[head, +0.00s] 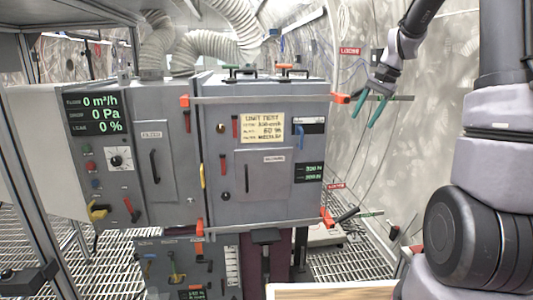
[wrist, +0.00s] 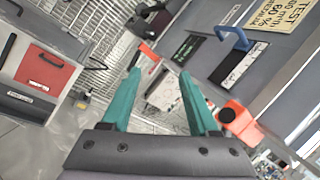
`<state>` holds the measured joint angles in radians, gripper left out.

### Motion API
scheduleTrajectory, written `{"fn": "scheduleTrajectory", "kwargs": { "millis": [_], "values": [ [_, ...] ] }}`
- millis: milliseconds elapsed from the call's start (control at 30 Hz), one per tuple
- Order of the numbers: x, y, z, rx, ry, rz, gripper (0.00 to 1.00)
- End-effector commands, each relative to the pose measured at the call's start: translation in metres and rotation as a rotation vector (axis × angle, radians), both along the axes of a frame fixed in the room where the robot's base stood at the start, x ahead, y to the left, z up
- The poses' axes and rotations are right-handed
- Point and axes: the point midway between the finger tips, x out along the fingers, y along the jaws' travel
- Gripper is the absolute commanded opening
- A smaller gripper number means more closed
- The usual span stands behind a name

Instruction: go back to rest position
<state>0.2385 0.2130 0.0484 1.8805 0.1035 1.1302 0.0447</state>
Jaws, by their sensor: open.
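My gripper (head: 372,107) is at the upper right of the head view, in the air beside the right edge of the grey cabinet (head: 225,150). Its two green fingers are apart with nothing between them. In the wrist view the gripper (wrist: 162,95) points down past the cabinet's side, with an orange clamp end (wrist: 238,118) close to the right of the right finger. I cannot tell whether they touch. The upper orange clamp (head: 340,98) with its dark and green bar lies near the fingers in the head view.
The cabinet front carries a yellow label (head: 262,128), a blue handle (head: 301,136) and a lower orange clamp (head: 327,218). White ducts (head: 215,45) rise behind it. A red-fronted box (wrist: 43,68) stands left in the wrist view. A wooden edge (head: 330,291) shows at the bottom.

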Motion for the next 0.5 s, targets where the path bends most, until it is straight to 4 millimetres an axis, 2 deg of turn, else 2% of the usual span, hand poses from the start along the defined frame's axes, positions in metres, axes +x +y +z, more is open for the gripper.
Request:
{"fn": "scheduleTrajectory", "kwargs": {
  "millis": [33, 200, 333, 500],
  "values": [
    [-0.019, 0.009, 0.020, -0.026, -0.039, 0.024, 0.61],
    [-0.080, 0.031, 0.062, -0.100, -0.153, 0.095, 0.61],
    [-0.130, 0.044, 0.083, -0.152, -0.242, 0.148, 0.61],
    [-0.193, 0.056, 0.095, -0.213, -0.359, 0.212, 0.61]
  ]
}}
